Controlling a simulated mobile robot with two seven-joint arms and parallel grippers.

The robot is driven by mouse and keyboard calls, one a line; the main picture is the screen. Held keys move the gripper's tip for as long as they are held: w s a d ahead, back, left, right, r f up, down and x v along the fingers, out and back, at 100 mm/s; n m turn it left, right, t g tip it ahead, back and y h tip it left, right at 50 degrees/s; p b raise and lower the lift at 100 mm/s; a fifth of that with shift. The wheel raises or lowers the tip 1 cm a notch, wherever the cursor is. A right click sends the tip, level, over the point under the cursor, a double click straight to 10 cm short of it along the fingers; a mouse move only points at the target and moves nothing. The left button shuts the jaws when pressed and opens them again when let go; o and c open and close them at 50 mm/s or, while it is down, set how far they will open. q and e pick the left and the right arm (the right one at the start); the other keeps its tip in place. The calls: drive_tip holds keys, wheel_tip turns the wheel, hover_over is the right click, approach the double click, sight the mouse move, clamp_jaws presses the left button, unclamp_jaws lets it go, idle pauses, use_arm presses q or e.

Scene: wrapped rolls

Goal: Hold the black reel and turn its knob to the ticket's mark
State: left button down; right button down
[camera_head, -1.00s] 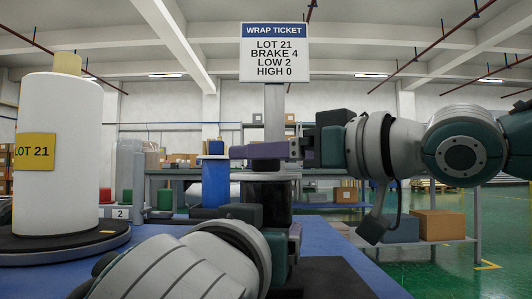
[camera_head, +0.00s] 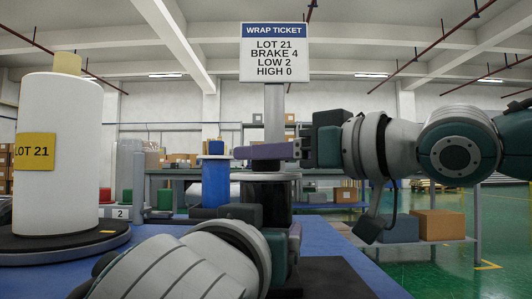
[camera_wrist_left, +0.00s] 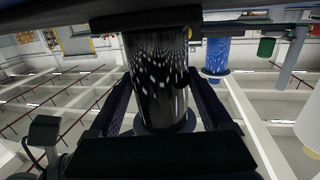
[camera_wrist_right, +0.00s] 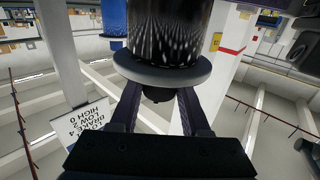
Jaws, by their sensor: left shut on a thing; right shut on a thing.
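The black reel (camera_head: 268,203) stands upright in the middle of the head view, with a pale grey flange (camera_head: 268,178) on top. My left gripper (camera_head: 292,240) is shut around its dark body; in the left wrist view the fingers lie on both sides of the shiny black reel (camera_wrist_left: 160,85). My right gripper (camera_head: 248,152) reaches in from the right above the flange. In the right wrist view its fingers close on the small dark knob (camera_wrist_right: 157,94), which they partly hide. The wrap ticket (camera_head: 274,52) reads LOT 21, BRAKE 4, LOW 2, HIGH 0. I cannot read any knob mark.
A white wrapped roll (camera_head: 60,150) labelled LOT 21 stands on a dark turntable (camera_head: 65,243) at the left. A blue reel (camera_head: 215,183) stands behind the black one. A small card (camera_head: 121,213) reads 2.

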use_arm(q)
drive_tip(key=shift+d+f, duration=0.1)
use_arm(e)
drive_tip(key=shift+s+a, duration=0.3)
drive_tip(key=shift+a, duration=0.2)
drive_tip(key=shift+w+d+m+t+h, duration=0.1)
drive_tip(key=shift+d+m+t+h, duration=0.1)
drive_tip(key=shift+m+t+h, duration=0.7)
drive_tip(key=shift+w+d+m+t+h, duration=0.1)
drive_tip(key=shift+d+m+t+h, duration=0.05)
drive_tip(key=shift+m+t+h, duration=0.7)
drive_tip(key=shift+c, duration=1.9)
unclamp_jaws()
drive_tip(key=shift+w+d, duration=0.1)
drive_tip(key=shift+d, duration=0.1)
drive_tip(key=v, duration=1.2)
